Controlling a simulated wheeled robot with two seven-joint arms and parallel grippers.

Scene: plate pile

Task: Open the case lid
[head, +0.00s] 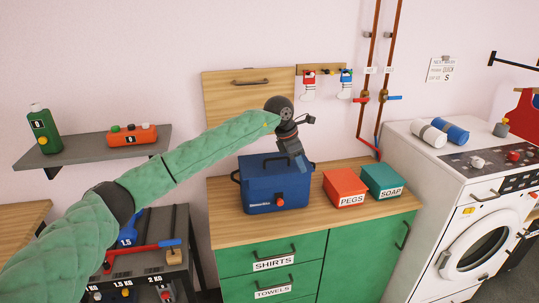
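The blue case (262,193) stands on the wooden counter, with an orange knob (280,200) on its front and a dark handle (277,161) on top. Its lid looks shut. My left arm comes in from the left above the case. My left gripper (303,163) points down at the case's right rear top edge. Whether it touches the case, and how its fingers stand, I cannot tell. My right gripper is not in view.
A red PEGS box (345,184) and a teal SOAP box (382,178) stand right of the case on the counter (320,217). A wooden panel (225,105) is behind. A washing machine (460,210) stands at right, and a shelf (85,150) hangs at left.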

